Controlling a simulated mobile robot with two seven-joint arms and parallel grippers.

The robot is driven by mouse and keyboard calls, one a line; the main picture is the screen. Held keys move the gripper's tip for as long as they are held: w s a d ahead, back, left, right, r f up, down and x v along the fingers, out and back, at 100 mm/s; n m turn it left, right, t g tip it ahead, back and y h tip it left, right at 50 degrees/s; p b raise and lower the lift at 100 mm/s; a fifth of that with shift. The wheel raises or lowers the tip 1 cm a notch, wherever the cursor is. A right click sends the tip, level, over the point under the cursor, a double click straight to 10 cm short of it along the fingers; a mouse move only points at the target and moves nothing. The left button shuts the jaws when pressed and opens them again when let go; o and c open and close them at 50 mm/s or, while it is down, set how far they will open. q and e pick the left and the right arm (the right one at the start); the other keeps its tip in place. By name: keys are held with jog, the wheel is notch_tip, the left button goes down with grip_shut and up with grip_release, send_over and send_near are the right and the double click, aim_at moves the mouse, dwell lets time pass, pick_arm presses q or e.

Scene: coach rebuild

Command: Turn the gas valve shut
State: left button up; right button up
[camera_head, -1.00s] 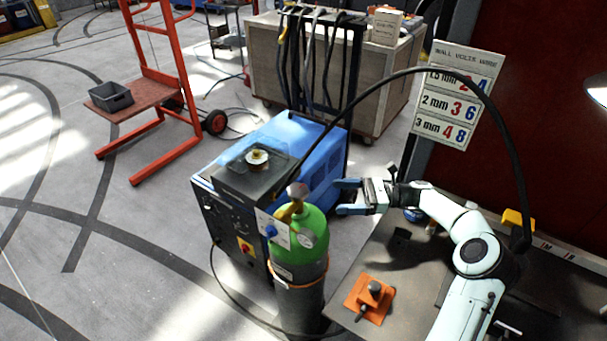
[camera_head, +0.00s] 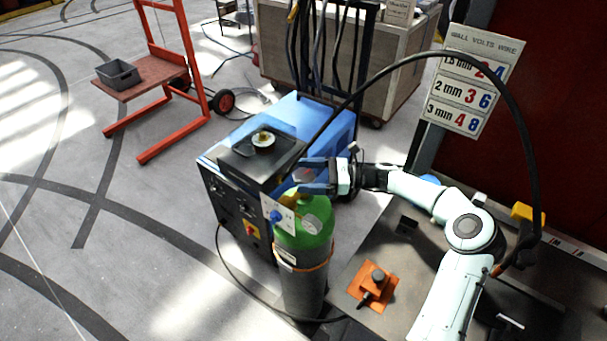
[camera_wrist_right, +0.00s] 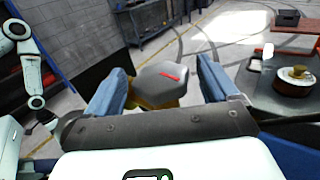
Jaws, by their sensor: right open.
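The gas cylinder (camera_head: 303,238) stands upright, with a green top and a dark grey body. A brass valve with a grey knob (camera_wrist_right: 162,76) sits on its top; the knob carries a red mark in the right wrist view. My right gripper (camera_head: 303,176) is open at the cylinder's top. In the right wrist view its blue fingers (camera_wrist_right: 162,88) stand either side of the knob, with a gap visible on the right; contact on the left is unclear. In the head view the fingers partly hide the valve.
A blue welding machine (camera_head: 325,125) stands close behind. A black hose (camera_head: 440,54) arches over my right arm.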

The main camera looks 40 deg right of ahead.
jog(key=shift+w+a, duration=0.5)
jog(key=shift+a, duration=0.05)
jog(key=c, duration=1)
jog(key=shift+o, duration=0.2)
